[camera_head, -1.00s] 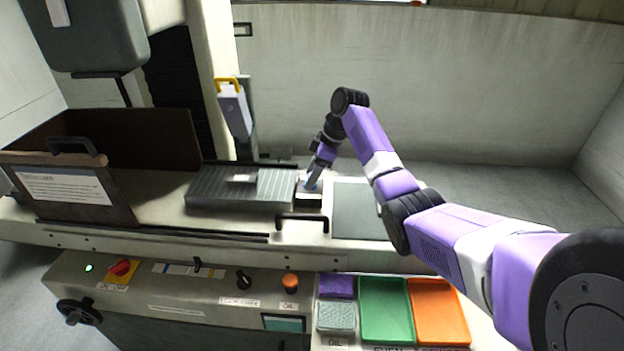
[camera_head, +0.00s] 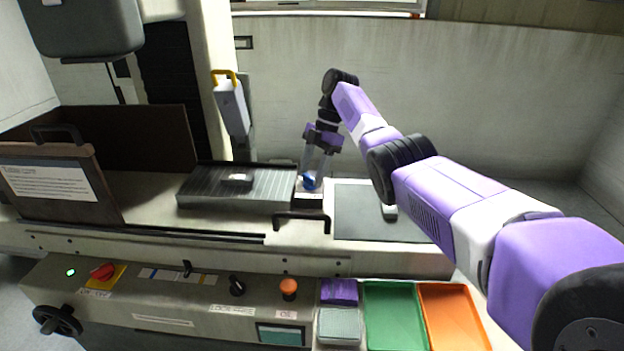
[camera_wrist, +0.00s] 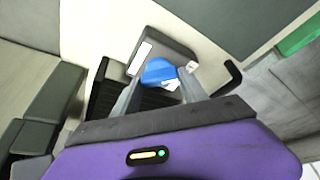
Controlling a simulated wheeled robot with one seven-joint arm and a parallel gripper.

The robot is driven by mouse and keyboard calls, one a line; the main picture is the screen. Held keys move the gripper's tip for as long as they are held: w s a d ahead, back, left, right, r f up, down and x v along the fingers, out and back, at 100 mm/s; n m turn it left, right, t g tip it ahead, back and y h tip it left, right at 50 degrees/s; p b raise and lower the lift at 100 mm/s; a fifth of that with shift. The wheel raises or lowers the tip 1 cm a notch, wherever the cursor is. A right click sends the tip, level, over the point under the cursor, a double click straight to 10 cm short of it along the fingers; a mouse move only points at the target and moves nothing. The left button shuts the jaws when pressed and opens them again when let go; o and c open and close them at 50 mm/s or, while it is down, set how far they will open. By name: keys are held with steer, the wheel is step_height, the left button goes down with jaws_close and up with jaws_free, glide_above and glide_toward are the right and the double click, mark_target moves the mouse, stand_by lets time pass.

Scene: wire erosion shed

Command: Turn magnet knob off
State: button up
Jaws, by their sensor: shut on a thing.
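My gripper (camera_head: 312,178) reaches down from above and is shut on the blue knob. In the wrist view its two fingers (camera_wrist: 157,83) stand on either side of the knob. A small white mark lies beside the knob, too small to read. The knob's turn angle cannot be told.
A small pale block (camera_head: 238,178) lies on the ridged plate. A black handle (camera_head: 302,218) stands in front of the box. A grey mat (camera_head: 362,222) with a small block (camera_head: 390,212) is at right. Green (camera_head: 394,312) and orange (camera_head: 452,315) trays are in front.

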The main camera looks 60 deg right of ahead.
steer(key=shift+n, duration=0.3)
steer(key=o, duration=1.4)
steer(key=shift+r, duration=0.1)
steer(key=shift+b+v, duration=0.55)
steer(key=shift+v, duration=3.25)
steer(key=shift+r, duration=0.1)
